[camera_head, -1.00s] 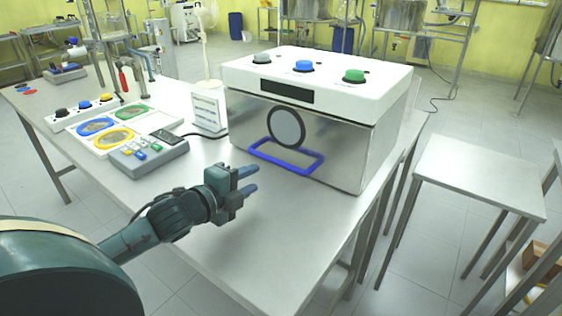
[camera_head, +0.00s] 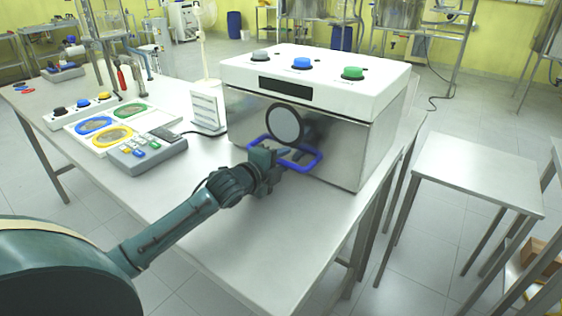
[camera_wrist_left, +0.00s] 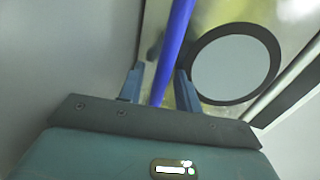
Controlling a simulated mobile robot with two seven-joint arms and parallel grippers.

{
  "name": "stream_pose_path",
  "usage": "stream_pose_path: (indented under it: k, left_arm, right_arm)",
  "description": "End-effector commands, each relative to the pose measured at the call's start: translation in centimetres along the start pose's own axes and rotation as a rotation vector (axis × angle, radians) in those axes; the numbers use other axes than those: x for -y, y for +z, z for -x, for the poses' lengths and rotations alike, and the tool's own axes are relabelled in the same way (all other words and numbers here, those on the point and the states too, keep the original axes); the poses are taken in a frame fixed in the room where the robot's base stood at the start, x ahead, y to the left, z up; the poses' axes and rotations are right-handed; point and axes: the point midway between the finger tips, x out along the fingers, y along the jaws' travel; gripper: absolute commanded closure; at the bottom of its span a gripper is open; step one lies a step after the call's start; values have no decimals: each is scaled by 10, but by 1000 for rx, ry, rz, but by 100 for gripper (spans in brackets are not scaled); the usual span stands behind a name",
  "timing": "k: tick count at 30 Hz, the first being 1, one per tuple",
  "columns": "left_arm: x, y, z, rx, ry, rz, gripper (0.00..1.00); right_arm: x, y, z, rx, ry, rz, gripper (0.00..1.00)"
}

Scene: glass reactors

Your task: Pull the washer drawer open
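The washer (camera_head: 345,150) is a metal box with a white top on the table. Its front has a round dark-rimmed window (camera_head: 285,124) and a blue bar handle (camera_head: 310,164) low down. My left gripper (camera_head: 285,154) is at the handle, its fingers pointing at the washer front. In the left wrist view the blue handle bar (camera_wrist_left: 174,50) runs between the two open fingers (camera_wrist_left: 160,88), with a gap seen beside it. The round window (camera_wrist_left: 235,65) shows to the right there. My right gripper is not in view.
The washer top carries grey, blue and green buttons (camera_head: 303,63). A grey button box (camera_head: 147,153) and a tray with coloured rings (camera_head: 97,126) lie farther left. The table front (camera_head: 290,230) is clear.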

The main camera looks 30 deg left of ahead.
Motion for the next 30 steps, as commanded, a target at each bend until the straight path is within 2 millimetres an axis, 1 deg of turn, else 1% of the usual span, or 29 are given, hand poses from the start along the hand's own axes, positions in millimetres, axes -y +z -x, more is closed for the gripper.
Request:
stream_pose_path:
  k: [9, 21, 30]
  left_arm:
    - [0, 0, -2, 0, 0, 0, 67]
    - [0, 0, -2, 0, 0, -1, 100]
    - [0, 0, -2, 1, 1, -1, 100]
  right_arm:
    - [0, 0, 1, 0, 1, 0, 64]
    - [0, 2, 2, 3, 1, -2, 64]
    - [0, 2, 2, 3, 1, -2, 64]
